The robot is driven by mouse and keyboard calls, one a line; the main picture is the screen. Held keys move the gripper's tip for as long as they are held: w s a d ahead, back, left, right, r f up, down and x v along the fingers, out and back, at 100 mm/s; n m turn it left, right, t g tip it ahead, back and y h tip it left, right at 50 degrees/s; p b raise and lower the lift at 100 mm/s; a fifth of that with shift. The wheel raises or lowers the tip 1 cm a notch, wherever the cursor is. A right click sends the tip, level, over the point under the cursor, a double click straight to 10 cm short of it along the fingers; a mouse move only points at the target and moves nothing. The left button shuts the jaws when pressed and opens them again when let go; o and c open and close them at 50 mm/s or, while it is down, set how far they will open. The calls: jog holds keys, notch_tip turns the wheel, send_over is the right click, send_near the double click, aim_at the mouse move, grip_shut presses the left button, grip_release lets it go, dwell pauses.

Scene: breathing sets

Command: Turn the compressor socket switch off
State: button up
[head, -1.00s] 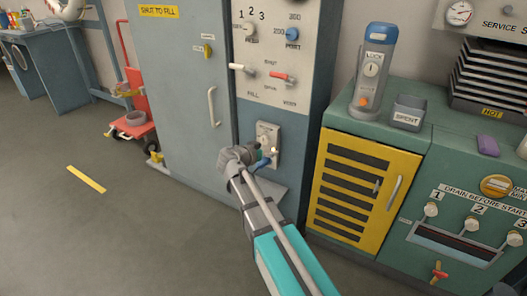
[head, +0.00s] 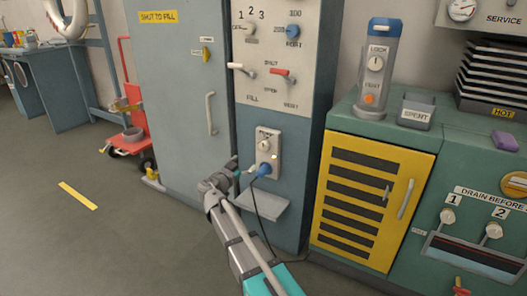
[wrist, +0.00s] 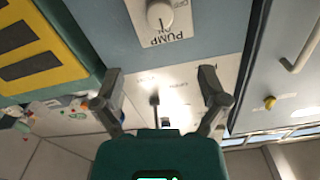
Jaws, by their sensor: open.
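The socket plate (head: 277,143) is on the lower front of the blue-grey cabinet. It has a round pale switch knob (head: 264,145) and a blue plug (head: 264,170) with a dark cable hanging down. My gripper (head: 238,168) is just left of the plug; whether it touches the plate I cannot tell. In the wrist view, upside down, the pale knob (wrist: 159,14) shows at the top edge beside a label reading PUMP. My gripper (wrist: 160,92) is open there, with nothing between its fingers. The plug is outside the wrist view.
A small ledge (head: 262,205) juts out below the plug. The lever panel (head: 275,95) is above the socket. The yellow slatted door (head: 368,200) stands to the right, and the tall cabinet door with its handle (head: 211,113) to the left. The floor at left is open.

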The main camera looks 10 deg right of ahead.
aim_at(263, 147)
jog(key=shift+d, duration=0.1)
jog(key=x, duration=1.3)
jog(key=shift+w+d, duration=0.2)
jog(key=shift+w, duration=0.05)
jog(key=c, duration=1.1)
jog(key=shift+c, duration=0.2)
